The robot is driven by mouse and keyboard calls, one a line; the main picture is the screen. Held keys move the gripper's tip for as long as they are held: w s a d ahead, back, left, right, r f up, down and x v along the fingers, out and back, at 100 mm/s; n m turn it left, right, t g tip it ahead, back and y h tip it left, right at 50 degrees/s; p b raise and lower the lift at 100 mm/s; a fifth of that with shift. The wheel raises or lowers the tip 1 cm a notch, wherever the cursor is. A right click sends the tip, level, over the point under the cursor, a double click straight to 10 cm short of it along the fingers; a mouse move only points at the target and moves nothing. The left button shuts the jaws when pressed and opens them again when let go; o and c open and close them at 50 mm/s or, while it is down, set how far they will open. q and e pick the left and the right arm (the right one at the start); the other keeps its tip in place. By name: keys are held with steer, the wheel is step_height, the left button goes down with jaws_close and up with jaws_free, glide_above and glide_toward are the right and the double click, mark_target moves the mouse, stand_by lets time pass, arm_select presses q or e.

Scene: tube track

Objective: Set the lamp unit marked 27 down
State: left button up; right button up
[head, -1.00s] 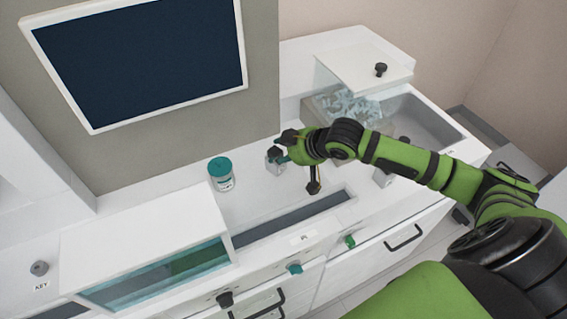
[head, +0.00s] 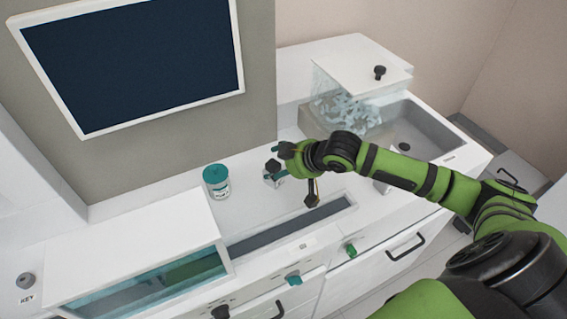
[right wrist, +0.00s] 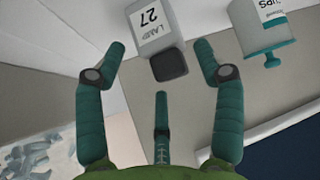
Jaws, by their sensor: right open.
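The lamp unit marked 27 (right wrist: 156,30) is a white block with a black cap. In the head view the lamp unit (head: 271,180) appears to stand on the white counter, partly hidden by my right gripper (head: 283,161). In the right wrist view my right gripper (right wrist: 161,60) is open, with its two outer teal fingers on either side of the lamp's black cap. Visible gaps separate both fingers from the lamp. My left gripper is not in view.
A long dark slot (head: 290,226) runs along the counter in front. A sink (head: 425,135) and a clear bin of pale pieces (head: 345,112) lie to the right. A dark screen (head: 135,60) stands behind.

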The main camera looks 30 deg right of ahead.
steer(key=b+v, duration=0.1)
steer(key=v, duration=1.1)
steer(key=shift+r, duration=0.15)
stand_by(0.3)
